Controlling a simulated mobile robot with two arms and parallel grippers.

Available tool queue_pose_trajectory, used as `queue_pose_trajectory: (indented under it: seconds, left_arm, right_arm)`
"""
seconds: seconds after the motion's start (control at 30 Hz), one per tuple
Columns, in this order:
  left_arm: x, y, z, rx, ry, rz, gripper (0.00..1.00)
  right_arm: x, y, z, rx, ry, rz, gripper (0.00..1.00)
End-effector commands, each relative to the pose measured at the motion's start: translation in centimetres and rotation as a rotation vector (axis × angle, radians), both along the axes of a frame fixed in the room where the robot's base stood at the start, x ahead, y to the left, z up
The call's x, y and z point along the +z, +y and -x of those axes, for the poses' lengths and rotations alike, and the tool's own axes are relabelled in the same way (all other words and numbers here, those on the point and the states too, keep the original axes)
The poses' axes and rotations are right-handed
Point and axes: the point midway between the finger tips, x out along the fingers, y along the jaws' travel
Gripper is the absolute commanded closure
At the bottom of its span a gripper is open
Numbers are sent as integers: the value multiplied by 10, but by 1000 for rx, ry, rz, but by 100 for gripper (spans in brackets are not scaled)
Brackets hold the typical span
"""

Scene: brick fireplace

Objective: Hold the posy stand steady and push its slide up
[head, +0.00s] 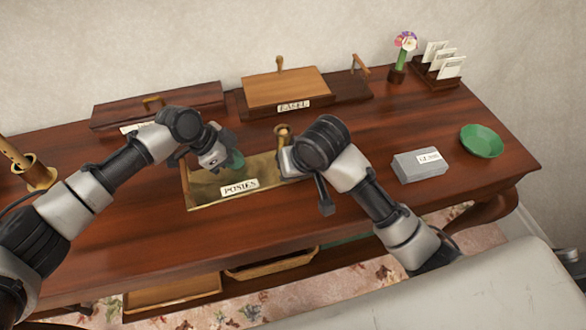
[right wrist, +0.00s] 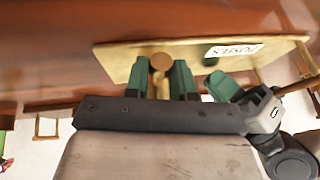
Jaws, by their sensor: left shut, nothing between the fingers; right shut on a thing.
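The posy stand is a brass plate or shallow tray (head: 205,194) with a "POSIES" label, on the desk's middle. It also shows in the right wrist view (right wrist: 120,58). My right gripper (right wrist: 160,75) has its green fingers shut on a round-topped brass post (right wrist: 160,61) at the stand's right side. The post's top (head: 284,131) shows in the head view; my right wrist hides the rest. My left gripper (head: 236,162) is shut and empty over the stand's left-middle part. I cannot tell whether it touches the stand. I cannot clearly make out the slide.
To the right are a grey block (head: 418,165), a green bowl (head: 481,141), a flower posy (head: 404,48) and a card rack (head: 437,72). The desk's front right is clear.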

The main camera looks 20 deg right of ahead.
Motion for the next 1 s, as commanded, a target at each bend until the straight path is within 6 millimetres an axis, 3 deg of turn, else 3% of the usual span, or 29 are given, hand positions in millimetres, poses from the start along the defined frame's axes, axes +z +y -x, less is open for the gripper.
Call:
queue_pose_trajectory:
  seconds: [0.13, 0.37, 0.63, 0.67, 0.8, 1.0]
  left_arm:
    - [-3, -2, 2, -3, 3, 1, 100]
    - [-3, -2, 2, -4, 3, 1, 100]
    - [-3, -2, 3, -5, 4, 0, 100]
    - [-4, -2, 3, -5, 5, 0, 100]
    - [-4, -2, 3, -5, 5, 0, 100]
    - [-4, -1, 3, -3, 6, -1, 100]
  right_arm:
    - [4, 3, 0, 6, -3, -7, 100]
    - [35, 4, 0, 9, -7, -10, 100]
    - [37, 4, 0, 9, -8, -11, 100]
    - [37, 4, 0, 9, -9, -11, 74]
    - [36, 4, 0, 8, -8, -10, 53]
    - [35, 3, 0, 5, -4, -6, 50]
